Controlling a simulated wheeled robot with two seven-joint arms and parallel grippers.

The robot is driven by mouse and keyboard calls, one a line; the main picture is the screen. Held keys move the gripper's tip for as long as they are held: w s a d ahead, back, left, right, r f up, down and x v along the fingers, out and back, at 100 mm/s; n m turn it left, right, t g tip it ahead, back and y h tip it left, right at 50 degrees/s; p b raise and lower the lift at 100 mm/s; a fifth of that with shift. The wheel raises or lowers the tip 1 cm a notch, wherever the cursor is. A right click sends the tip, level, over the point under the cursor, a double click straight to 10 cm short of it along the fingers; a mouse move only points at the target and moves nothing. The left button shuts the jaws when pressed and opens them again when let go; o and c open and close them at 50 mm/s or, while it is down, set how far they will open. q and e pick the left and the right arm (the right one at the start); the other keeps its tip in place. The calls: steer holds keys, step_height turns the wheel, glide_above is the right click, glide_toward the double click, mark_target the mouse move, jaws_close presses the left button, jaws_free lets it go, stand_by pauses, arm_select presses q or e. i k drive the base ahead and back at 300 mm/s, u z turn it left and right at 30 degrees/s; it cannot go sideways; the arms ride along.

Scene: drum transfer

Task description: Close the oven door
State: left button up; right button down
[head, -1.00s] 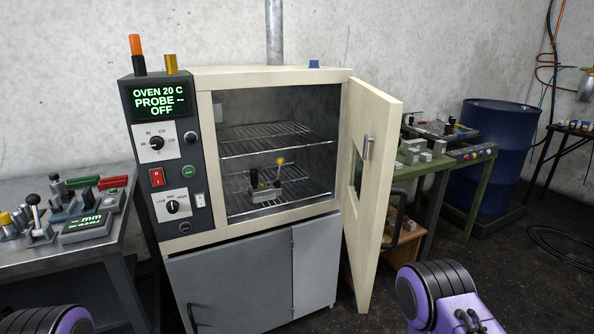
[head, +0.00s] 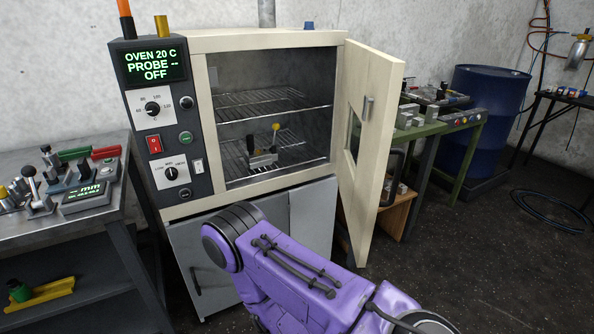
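The cream oven (head: 265,40) stands in the middle of the head view. Its door (head: 370,150) is hinged on the right side and stands wide open, swung out toward me. A metal latch plate (head: 367,108) and a window opening show on the door. A dark handle (head: 394,175) sticks out past the door's right edge. Inside the oven, a small grey fixture with a yellow-knobbed lever (head: 264,158) sits on the lower wire rack. A purple arm of mine crosses the lower middle, in front of the cabinet below the oven. Neither gripper is in view.
A grey bench (head: 105,215) with levers and a meter stands at the left. A green table (head: 455,133) with metal blocks is behind the door at the right, beside a blue drum (head: 487,115). The floor at the lower right is clear apart from a coiled black cable (head: 550,212).

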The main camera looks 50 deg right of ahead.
mark_target(369, 72)
steer(key=u, duration=0.75)
steer(key=i, duration=0.2)
steer(key=z, duration=2.85)
